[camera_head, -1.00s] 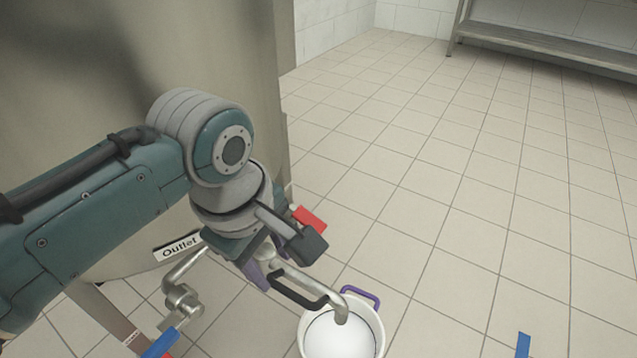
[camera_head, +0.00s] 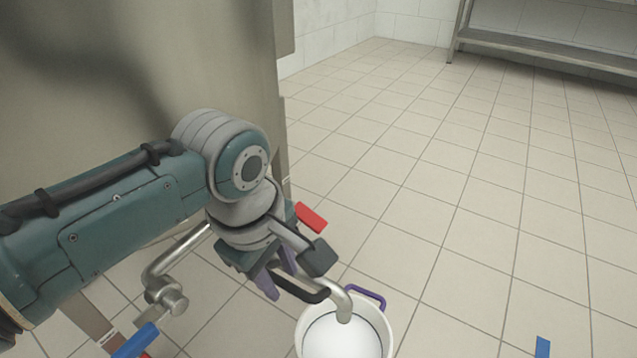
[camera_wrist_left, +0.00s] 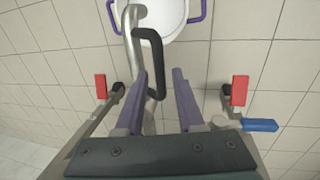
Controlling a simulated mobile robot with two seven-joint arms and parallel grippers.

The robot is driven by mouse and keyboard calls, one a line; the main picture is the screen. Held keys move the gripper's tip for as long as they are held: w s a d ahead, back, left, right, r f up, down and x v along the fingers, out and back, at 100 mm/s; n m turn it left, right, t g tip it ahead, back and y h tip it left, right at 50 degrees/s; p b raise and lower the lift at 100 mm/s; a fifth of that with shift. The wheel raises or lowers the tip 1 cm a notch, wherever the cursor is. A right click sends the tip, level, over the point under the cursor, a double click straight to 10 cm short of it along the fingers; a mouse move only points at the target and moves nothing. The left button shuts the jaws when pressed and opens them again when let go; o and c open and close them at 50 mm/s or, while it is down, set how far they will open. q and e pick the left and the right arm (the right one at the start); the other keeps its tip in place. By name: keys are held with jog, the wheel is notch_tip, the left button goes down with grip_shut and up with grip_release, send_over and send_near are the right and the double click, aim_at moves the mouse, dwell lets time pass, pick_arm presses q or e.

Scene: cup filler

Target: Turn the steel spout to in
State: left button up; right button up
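The steel spout (camera_head: 341,299) has a black handle (camera_head: 308,293) and its bent end hangs over a white bucket (camera_head: 302,331). In the left wrist view the spout (camera_wrist_left: 134,45) runs up to the bucket (camera_wrist_left: 178,12), with the black handle (camera_wrist_left: 156,55) beside it. My left gripper (camera_head: 279,272) is at the handle. In the left wrist view its purple fingers (camera_wrist_left: 158,76) are apart, with the lower part of the handle between them and a small gap on each side. My right gripper is not in view.
A large steel tank (camera_head: 140,70) stands at the left. A steel pipe with a valve (camera_head: 172,297) and blue lever (camera_head: 137,341) lies below my arm. A red lever (camera_head: 311,217) stands close behind the gripper.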

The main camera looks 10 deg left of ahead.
pick_arm(q)
grip_shut()
dwell(1.1)
